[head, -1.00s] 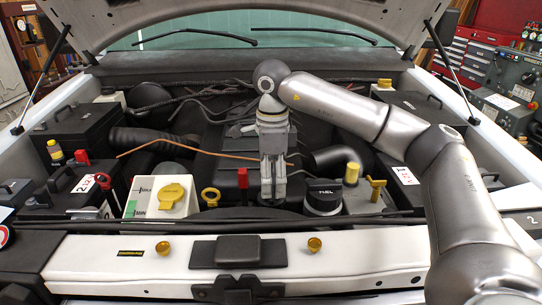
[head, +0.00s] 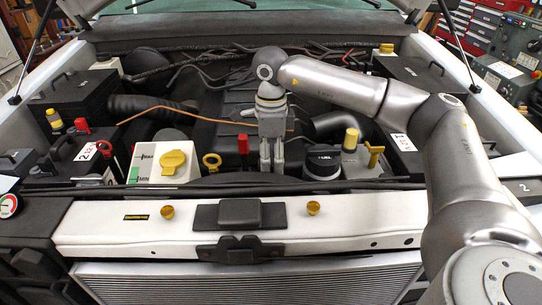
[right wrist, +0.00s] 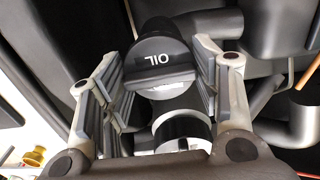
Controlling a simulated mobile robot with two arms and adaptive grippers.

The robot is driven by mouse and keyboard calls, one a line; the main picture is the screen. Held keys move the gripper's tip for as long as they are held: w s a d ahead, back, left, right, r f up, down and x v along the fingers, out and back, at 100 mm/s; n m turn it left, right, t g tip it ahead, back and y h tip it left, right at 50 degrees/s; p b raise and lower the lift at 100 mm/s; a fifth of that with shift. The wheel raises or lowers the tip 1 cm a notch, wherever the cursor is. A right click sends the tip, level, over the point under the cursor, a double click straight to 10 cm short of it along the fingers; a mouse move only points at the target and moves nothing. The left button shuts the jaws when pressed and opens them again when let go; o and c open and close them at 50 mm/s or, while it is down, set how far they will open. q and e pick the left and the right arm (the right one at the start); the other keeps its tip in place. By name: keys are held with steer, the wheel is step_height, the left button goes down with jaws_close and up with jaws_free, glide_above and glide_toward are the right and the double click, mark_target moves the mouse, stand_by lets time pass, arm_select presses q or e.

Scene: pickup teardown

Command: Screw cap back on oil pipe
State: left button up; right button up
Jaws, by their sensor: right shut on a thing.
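In the right wrist view, the black oil cap (right wrist: 162,62), marked OIL in white, sits between the two fingers of my right gripper (right wrist: 160,77). The fingers are closed on it from both sides. In the head view, my right gripper (head: 271,166) points down into the engine bay, between the red handle and the black FUEL cap. The oil cap cannot be made out there. The oil pipe's opening is not visible, so I cannot tell whether the cap touches it. My left gripper is out of view.
The black FUEL cap (head: 323,162) stands close right of my gripper, with a yellow-topped part (head: 350,140) beside it. A red handle (head: 243,144) is close on the left. A white reservoir with a yellow cap (head: 173,161) is farther left. The white front crossbeam (head: 370,217) runs nearer.

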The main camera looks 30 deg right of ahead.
steer(key=c, duration=0.5)
steer(key=m, duration=0.2)
steer(key=shift+f+m, duration=0.1)
steer(key=shift+m, duration=0.3)
steer(key=m, duration=0.4)
steer(key=shift+b, duration=0.4)
steer(key=m, duration=0.3)
steer(key=shift+m, duration=0.4)
steer(key=m, duration=0.4)
steer(key=o, duration=1.2)
steer(key=shift+o, duration=0.2)
